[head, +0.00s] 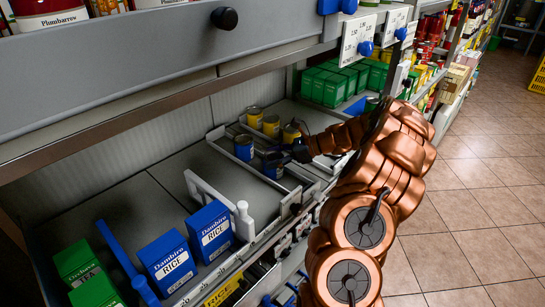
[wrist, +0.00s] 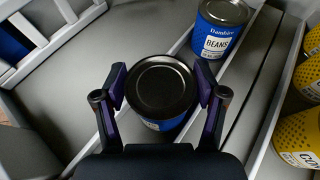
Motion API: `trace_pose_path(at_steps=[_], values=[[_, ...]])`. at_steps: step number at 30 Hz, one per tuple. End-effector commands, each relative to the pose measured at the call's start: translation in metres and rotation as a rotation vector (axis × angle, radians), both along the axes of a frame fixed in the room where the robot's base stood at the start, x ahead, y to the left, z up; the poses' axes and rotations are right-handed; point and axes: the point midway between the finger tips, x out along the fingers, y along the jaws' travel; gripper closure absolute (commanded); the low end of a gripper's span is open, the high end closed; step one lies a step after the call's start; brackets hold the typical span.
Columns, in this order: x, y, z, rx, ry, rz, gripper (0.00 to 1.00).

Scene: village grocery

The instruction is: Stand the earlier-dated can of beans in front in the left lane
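A blue can (wrist: 161,88) with a dark lid sits between the fingers of my gripper (wrist: 161,90). The finger pads lie close against both its sides, and it looks gripped. Its label is mostly hidden. In the head view this can (head: 274,166) is at my gripper (head: 290,155), nearer the shelf front than the other blue can (head: 244,149). That second can, labelled BEANS, stands upright beyond it in the wrist view (wrist: 220,28). No date is legible on either can. A pale lane rail (wrist: 102,132) passes under the gripped can's outline; I cannot tell its height above the shelf.
Yellow cans (head: 254,117) stand in the lane to the right, also close in the wrist view (wrist: 298,138). Blue RICE boxes (head: 210,232) stand left, beyond a white divider (head: 208,195). An upper shelf (head: 150,65) overhangs the lanes. Green boxes (head: 323,88) stand farther right.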

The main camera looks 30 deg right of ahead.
Motion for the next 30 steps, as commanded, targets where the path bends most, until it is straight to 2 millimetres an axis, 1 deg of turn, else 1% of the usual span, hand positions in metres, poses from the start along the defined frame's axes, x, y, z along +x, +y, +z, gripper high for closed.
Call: trace_pose_path(at_steps=[1, 5, 14, 17, 23, 30], values=[[0.000, 0.000, 0.000, 0.000, 0.000, 0.000, 0.20], [0.000, 0.000, 0.000, 0.000, 0.000, 0.000, 0.08], [0.000, 0.000, 0.000, 0.000, 0.000, 0.000, 0.08], [0.000, 0.000, 0.003, -0.001, 0.000, -0.001, 0.08], [-0.016, -0.020, 0.013, 0.002, -0.001, -0.002, 0.08], [-0.044, -0.055, 0.031, -0.003, -0.002, -0.004, 0.08]])
